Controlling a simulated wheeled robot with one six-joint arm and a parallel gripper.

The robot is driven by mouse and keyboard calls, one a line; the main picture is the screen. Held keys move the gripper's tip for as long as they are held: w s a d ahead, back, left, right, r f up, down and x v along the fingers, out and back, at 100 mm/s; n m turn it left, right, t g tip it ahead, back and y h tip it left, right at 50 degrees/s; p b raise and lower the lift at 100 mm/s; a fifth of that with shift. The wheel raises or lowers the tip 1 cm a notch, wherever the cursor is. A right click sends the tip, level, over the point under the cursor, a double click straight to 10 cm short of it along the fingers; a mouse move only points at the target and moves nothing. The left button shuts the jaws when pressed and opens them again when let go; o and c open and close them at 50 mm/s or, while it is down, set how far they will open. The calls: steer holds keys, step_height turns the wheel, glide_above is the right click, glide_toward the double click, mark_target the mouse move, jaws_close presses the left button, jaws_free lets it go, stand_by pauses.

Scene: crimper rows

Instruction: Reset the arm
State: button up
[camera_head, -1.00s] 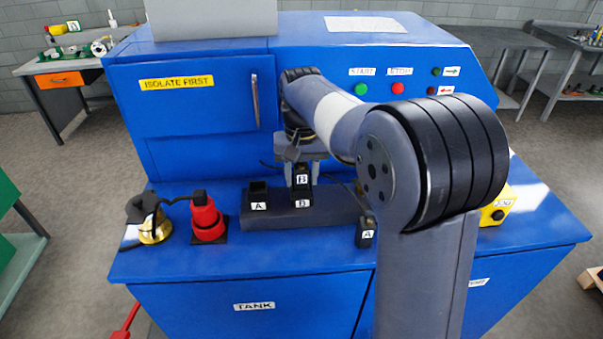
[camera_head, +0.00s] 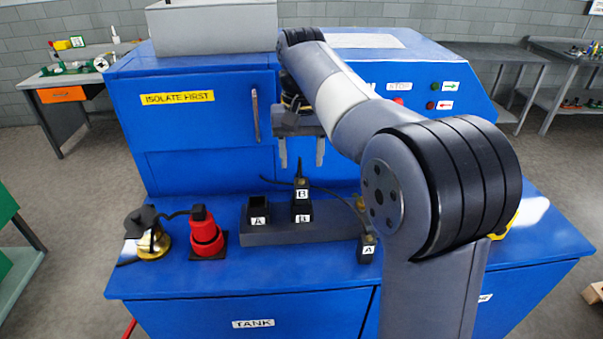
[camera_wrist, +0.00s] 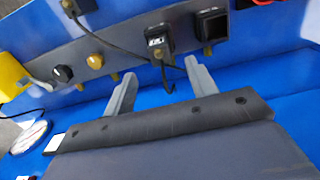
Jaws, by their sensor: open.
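My gripper (camera_head: 301,152) is open and empty in the head view, with its two fingers pointing down above the dark connector block (camera_head: 285,234). It is raised clear of the black plug marked B (camera_head: 301,189), which sits upright in the socket marked B (camera_head: 301,212). In the wrist view the two spread fingers of my gripper (camera_wrist: 160,95) show with nothing between them, and plug B (camera_wrist: 158,40) with its cable lies beyond them. The socket marked A (camera_head: 258,209) looks empty. A black plug marked A (camera_head: 367,247) is at the right end of the block.
A red connector (camera_head: 205,235) and a brass fitting with a black cap (camera_head: 150,235) stand at the left of the blue bench (camera_head: 230,277). The blue cabinet (camera_head: 195,125) rises behind. A grey box (camera_head: 212,27) sits on top. My arm hides part of the right side.

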mark_target(302, 182)
steer(key=shift+r, duration=0.75)
steer(key=shift+f, duration=0.1)
step_height(302, 182, down, 11)
steer(key=shift+r+p, duration=0.15)
steer(key=shift+p, duration=0.2)
steer(key=shift+r, duration=0.6)
